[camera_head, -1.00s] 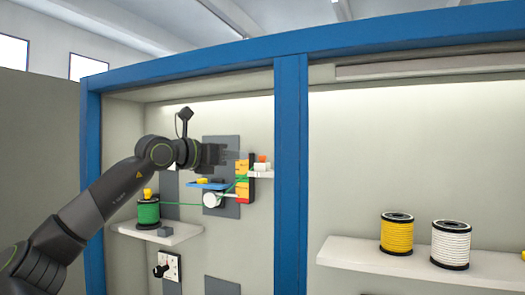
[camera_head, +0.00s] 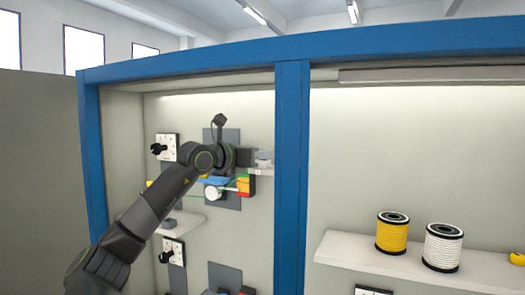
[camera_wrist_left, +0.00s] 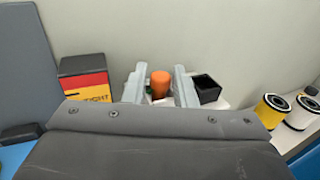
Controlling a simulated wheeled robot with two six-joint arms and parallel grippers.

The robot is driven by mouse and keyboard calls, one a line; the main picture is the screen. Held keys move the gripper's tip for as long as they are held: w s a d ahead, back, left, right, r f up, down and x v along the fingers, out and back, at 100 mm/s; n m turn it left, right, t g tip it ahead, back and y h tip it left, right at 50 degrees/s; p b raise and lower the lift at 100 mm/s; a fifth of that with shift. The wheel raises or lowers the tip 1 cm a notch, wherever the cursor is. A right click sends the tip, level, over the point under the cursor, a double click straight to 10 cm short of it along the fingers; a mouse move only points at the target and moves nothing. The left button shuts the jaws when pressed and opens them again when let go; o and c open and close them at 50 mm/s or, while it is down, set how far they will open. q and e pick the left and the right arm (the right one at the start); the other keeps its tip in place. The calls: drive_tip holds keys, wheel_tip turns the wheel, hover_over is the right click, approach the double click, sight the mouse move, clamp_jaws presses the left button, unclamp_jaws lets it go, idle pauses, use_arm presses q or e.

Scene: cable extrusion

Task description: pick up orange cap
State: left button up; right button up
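The orange cap (camera_wrist_left: 160,83) stands upright between the two grey fingers of my left gripper (camera_wrist_left: 161,88) in the left wrist view. Gaps show on both sides of it, so the gripper is open around it and not closed on it. In the head view my left gripper (camera_head: 263,157) is at the small white shelf (camera_head: 262,172), left of the blue post. The cap is hidden behind the fingers there. My right gripper is not in view.
A black open box (camera_wrist_left: 207,88) is just right of the fingers. A red and yellow block (camera_wrist_left: 86,84) stands to the left. The blue post (camera_head: 291,150) is close right of the gripper. Yellow (camera_head: 392,232) and white (camera_head: 442,247) spools stand on the right shelf.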

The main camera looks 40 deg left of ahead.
use_arm(q)
drive_tip(key=shift+w+d+r+p, duration=0.15)
drive_tip(key=shift+w+p, duration=0.45)
drive_tip(key=shift+w, duration=0.45)
drive_tip(key=shift+w+f, duration=0.2)
drive_tip(key=shift+w, duration=0.15)
drive_tip(key=shift+c, duration=0.5)
clamp_jaws()
